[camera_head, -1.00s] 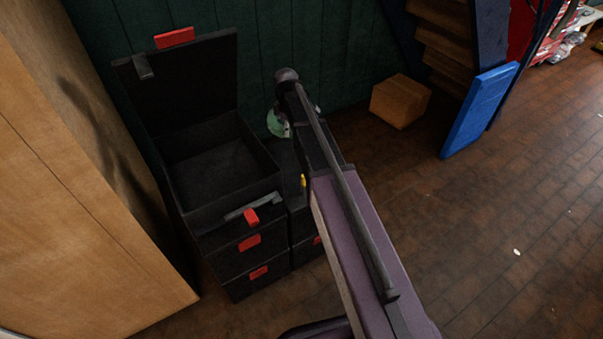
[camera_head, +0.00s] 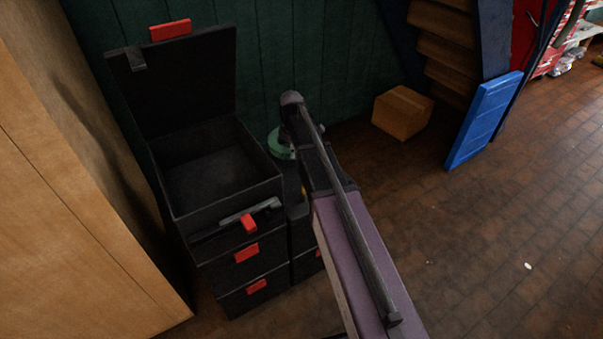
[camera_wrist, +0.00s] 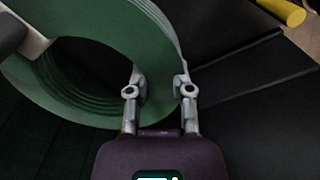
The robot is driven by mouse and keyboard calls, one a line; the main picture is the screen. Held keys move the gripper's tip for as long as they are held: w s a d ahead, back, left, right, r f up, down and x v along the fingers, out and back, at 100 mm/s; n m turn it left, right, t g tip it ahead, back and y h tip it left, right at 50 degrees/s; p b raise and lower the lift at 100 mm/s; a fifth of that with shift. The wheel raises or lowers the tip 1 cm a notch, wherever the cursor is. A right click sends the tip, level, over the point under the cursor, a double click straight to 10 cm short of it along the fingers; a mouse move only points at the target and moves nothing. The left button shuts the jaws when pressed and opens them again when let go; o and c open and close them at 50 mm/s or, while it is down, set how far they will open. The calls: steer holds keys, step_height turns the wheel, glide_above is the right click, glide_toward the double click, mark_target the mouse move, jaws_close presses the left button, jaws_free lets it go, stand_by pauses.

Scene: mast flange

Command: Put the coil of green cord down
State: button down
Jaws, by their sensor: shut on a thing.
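The coil of green cord (camera_head: 280,144) shows in the head view behind my arm, in front of the dark green wall and just right of the open black box. My arm hides part of it. In the wrist view the coil (camera_wrist: 110,22) is a large ring at the upper left. My gripper (camera_wrist: 160,88) is shut on the ring's wall, one finger inside the ring and the other outside. A black surface (camera_wrist: 245,65) lies beside and beyond the coil. I cannot tell whether the coil touches it.
The open black box (camera_head: 227,200) tops a stack with red latches; its lid stands up at the back. A lower black stack (camera_head: 304,262) adjoins it. A yellow part (camera_wrist: 283,12) shows nearby. A cardboard box (camera_head: 402,112) and blue panel (camera_head: 482,120) stand right.

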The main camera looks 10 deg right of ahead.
steer(key=shift+f, duration=0.15)
steer(key=b, duration=0.6)
glide_above(293, 177)
step_height(293, 177, down, 6)
steer(key=shift+f, duration=0.1)
steer(key=shift+f+b, duration=1.8)
steer(key=shift+b, duration=0.25)
steer(key=c, duration=0.5)
jaws_free()
step_height(293, 177, up, 12)
steer(key=p, duration=1.2)
